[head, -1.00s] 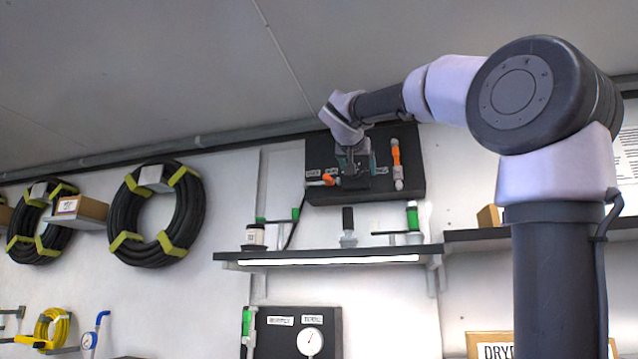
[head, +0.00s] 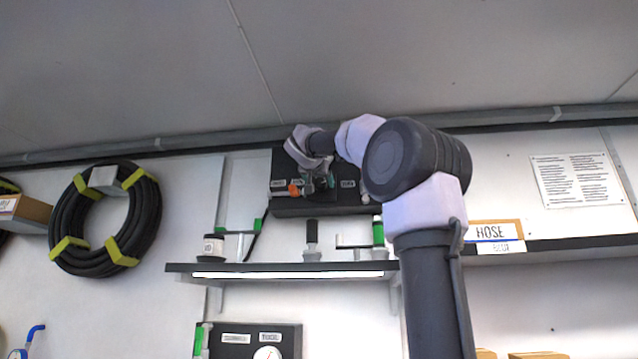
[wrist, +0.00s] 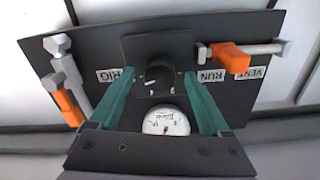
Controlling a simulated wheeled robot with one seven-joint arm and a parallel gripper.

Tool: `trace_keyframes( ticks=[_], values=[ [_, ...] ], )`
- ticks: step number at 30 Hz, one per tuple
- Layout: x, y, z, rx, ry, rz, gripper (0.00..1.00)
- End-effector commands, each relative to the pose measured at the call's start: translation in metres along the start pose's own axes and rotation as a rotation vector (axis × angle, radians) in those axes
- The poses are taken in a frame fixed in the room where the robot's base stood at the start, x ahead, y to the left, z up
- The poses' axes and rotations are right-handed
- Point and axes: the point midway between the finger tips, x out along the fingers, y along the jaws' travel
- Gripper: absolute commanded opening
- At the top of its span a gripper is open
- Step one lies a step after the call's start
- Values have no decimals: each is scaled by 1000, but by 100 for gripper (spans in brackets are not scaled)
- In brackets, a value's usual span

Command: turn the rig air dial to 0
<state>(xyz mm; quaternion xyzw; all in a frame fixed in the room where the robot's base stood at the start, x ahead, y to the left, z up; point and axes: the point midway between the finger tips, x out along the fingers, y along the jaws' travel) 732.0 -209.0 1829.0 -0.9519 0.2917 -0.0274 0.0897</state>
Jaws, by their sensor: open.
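The black rig air dial (wrist: 158,76), a round knob with a pale pointer mark, sits on a square block of the dark panel (wrist: 255,90) in the wrist view. The panel also shows on the wall in the head view (head: 290,208). My gripper (wrist: 158,78) is open, its two teal fingers on either side of the dial. I cannot tell whether they touch it. A white round gauge (wrist: 166,121) shows between the fingers, partly covered by my gripper body. In the head view, my gripper (head: 320,183) is at the panel and hides the dial.
An orange-handled valve (wrist: 230,57) lies beside the dial near the RUN and VENT labels; another orange handle (wrist: 68,105) is by the RIG label. Below the panel is a shelf (head: 280,268) with a jar (head: 213,248) and upright fittings. A coiled hose (head: 108,218) hangs left.

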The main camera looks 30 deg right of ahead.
Motion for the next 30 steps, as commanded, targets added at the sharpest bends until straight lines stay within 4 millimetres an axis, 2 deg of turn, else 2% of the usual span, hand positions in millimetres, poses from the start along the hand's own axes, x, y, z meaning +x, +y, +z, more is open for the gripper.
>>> trace_keyframes(
  ticks=[9,14,15,16,25,30],
  values=[
    [3,0,0,-1,0,-1,81],
    [3,0,0,-1,0,-1,20],
    [3,0,0,-1,0,-1,5],
    [3,0,0,-1,0,-1,0],
    [3,0,0,-36,0,0,0],
    [3,0,0,-120,0,1,0]
  ],
)
